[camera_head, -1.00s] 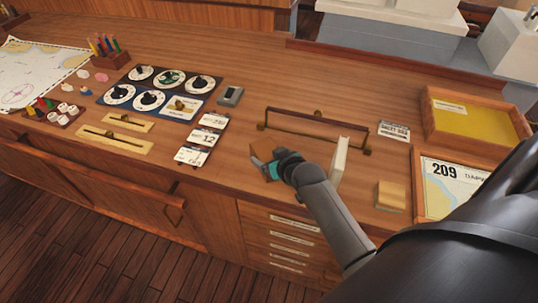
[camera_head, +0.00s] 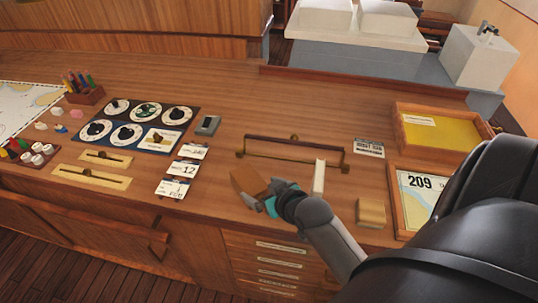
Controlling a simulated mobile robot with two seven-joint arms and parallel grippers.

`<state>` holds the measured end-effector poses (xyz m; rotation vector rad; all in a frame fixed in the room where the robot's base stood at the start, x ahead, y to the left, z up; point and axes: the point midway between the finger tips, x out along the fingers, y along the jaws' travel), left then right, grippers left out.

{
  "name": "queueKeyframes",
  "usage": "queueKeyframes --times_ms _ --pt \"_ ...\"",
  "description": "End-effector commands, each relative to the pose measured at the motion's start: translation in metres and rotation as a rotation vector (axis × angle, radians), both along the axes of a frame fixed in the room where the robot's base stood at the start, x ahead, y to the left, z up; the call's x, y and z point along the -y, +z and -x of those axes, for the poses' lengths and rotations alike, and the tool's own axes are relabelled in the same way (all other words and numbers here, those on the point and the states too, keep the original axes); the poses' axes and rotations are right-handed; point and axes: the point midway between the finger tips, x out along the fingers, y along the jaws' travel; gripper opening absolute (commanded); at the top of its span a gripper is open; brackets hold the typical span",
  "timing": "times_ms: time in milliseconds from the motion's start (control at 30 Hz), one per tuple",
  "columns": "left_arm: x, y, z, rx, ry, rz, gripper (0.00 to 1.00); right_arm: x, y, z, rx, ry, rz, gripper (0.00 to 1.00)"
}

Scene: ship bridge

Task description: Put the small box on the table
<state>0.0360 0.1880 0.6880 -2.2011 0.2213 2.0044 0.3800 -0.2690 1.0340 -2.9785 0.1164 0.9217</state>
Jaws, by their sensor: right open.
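My right gripper (camera_head: 265,203) has teal fingers and comes in from the lower right. It is open, with its fingertips right at the box's near right side. I cannot tell whether they touch it. My left gripper is not in view.
A low rail (camera_head: 292,150) stands behind the box. An upright cream book (camera_head: 319,178), a tan block (camera_head: 371,213) and two wooden trays (camera_head: 444,127) are to the right. Cards (camera_head: 181,170) and a dial panel (camera_head: 140,125) are to the left. Drawers lie below the front edge.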

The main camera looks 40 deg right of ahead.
Motion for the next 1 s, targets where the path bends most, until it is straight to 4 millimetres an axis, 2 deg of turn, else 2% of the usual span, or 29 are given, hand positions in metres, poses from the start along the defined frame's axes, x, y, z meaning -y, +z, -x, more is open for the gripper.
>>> queueKeyframes --times_ms 100,300,700,867,1000 --pt "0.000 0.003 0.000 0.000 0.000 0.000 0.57 -0.001 0.010 0.015 -0.002 0.000 0.000 1.00" --pt "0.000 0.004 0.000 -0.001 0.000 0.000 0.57 -0.002 0.020 0.028 -0.001 -0.001 -0.001 1.00" --pt "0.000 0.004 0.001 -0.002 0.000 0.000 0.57 -0.003 0.021 0.031 -0.001 -0.001 -0.001 1.00" --pt "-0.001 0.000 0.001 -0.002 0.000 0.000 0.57 -0.016 0.006 0.038 -0.064 0.028 -0.005 1.00" --pt "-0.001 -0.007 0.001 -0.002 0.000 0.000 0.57 -0.044 -0.023 0.060 -0.208 0.087 -0.004 1.00"
